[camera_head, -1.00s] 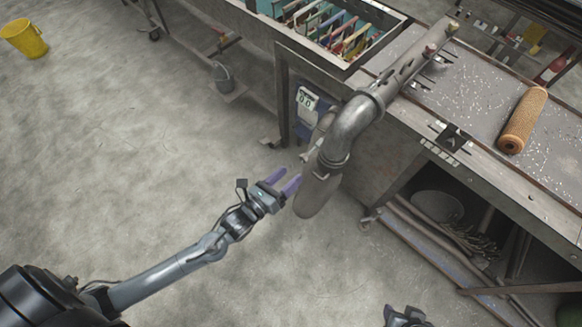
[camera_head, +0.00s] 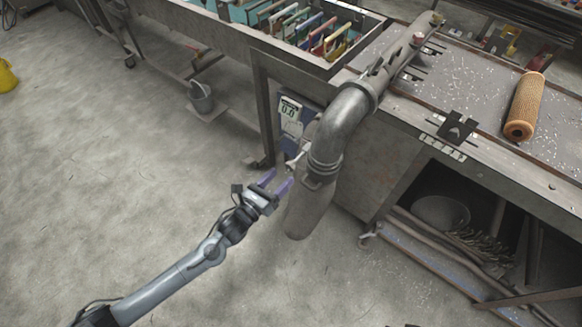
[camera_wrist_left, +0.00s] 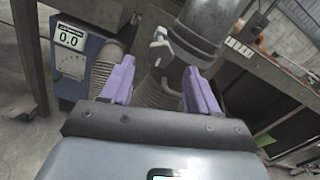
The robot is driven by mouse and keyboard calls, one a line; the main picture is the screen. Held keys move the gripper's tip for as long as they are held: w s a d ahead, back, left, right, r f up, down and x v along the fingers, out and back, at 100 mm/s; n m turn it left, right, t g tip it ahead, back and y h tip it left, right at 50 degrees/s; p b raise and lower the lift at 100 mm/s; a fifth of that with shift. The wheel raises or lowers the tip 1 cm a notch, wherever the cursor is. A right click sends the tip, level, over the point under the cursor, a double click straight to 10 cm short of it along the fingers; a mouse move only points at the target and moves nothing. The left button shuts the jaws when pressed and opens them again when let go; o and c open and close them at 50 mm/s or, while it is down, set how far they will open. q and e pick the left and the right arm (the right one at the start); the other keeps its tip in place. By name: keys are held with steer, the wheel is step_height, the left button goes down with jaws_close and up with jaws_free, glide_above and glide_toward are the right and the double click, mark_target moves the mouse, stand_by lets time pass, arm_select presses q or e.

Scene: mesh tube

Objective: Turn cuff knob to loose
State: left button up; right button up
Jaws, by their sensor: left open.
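A grey duct elbow (camera_head: 345,118) comes down off the bench's corner and ends in a banded cuff (camera_head: 325,160) over a hanging hose (camera_head: 308,210). A small pale knob (camera_head: 297,158) sticks out at the cuff's left side. In the left wrist view the knob (camera_wrist_left: 161,50) is a pale lever beside the metal pipe (camera_wrist_left: 202,28). My left gripper (camera_head: 278,181) is open and empty, its purple fingers pointing up toward the knob and apart from it. In the left wrist view the knob shows between and beyond the fingertips (camera_wrist_left: 159,68). I cannot read any loose or tight marking.
A blue box with a "0.0" display (camera_head: 290,112) stands left of the cuff, against the bench (camera_head: 375,170). An orange mesh tube (camera_head: 526,105) lies on the bench top. The floor around my left arm is clear.

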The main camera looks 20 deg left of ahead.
mark_target(289, 169)
arm_select(q)
steer(key=x, duration=0.6)
steer(key=shift+w+d+b, duration=0.1)
steer(key=shift+w+b, duration=0.15)
steer(key=shift+b, duration=0.15)
steer(key=c, duration=1)
